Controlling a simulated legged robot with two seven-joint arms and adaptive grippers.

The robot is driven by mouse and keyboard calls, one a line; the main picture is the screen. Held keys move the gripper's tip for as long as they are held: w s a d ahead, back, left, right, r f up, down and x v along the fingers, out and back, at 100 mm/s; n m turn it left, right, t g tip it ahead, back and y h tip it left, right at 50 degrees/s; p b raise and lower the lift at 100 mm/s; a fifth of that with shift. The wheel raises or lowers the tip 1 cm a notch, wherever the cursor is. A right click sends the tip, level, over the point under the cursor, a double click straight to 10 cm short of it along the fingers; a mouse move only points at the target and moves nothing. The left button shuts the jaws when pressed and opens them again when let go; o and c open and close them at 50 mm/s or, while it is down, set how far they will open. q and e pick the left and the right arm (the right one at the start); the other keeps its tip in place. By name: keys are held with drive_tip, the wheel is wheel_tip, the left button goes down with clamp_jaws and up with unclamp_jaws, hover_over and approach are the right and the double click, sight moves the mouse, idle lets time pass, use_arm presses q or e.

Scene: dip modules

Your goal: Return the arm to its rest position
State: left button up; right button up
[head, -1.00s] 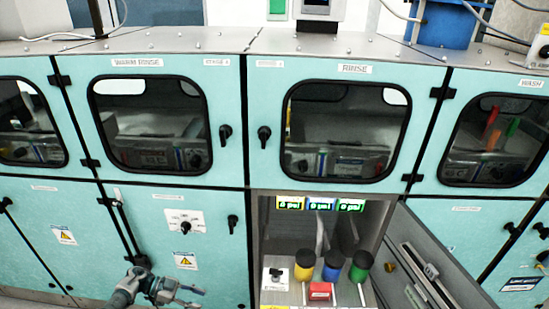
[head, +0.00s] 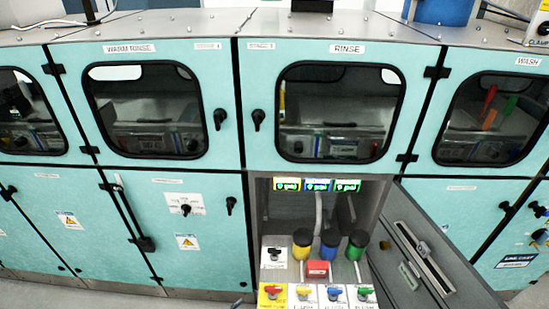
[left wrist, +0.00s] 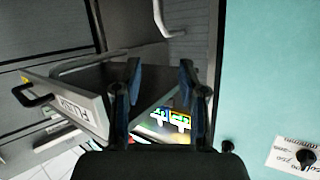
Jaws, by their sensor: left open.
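My left gripper (left wrist: 161,80) shows in the left wrist view with its two dark fingers apart and nothing between them. In the head view my left arm is not clearly visible. The open compartment there holds yellow (head: 302,243), blue (head: 330,243) and green (head: 357,243) black-topped knobs and a red block (head: 317,269). Three lit displays (head: 318,185) sit above them. My right gripper is in neither view.
The grey door (head: 420,250) hangs open to the right of the compartment. Coloured valve handles (head: 333,293) sit along its front. Teal cabinets with windows (head: 145,110) and black latches (head: 220,118) span the scene. Floor (head: 70,297) shows at lower left.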

use_arm(q)
drive_tip(key=s+a+f+n+g+y, duration=0.2)
drive_tip(key=s+f, duration=0.3)
drive_tip(key=s, duration=0.7)
drive_tip(key=s+a+f+n+g+y, duration=0.2)
drive_tip(key=s+a+f+g+y, duration=0.1)
drive_tip(key=s, duration=0.9)
drive_tip(key=s+a+f+n+g+y, duration=0.2)
drive_tip(key=s+a+f+g, duration=0.2)
drive_tip(key=s+f, duration=0.3)
drive_tip(key=s+g+p, duration=0.1)
drive_tip(key=s, duration=0.4)
drive_tip(key=shift+f+y, duration=0.35)
drive_tip(key=shift+y, duration=0.05)
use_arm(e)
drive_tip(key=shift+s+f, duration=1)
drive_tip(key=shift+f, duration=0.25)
use_arm(q)
drive_tip(key=shift+d, duration=0.1)
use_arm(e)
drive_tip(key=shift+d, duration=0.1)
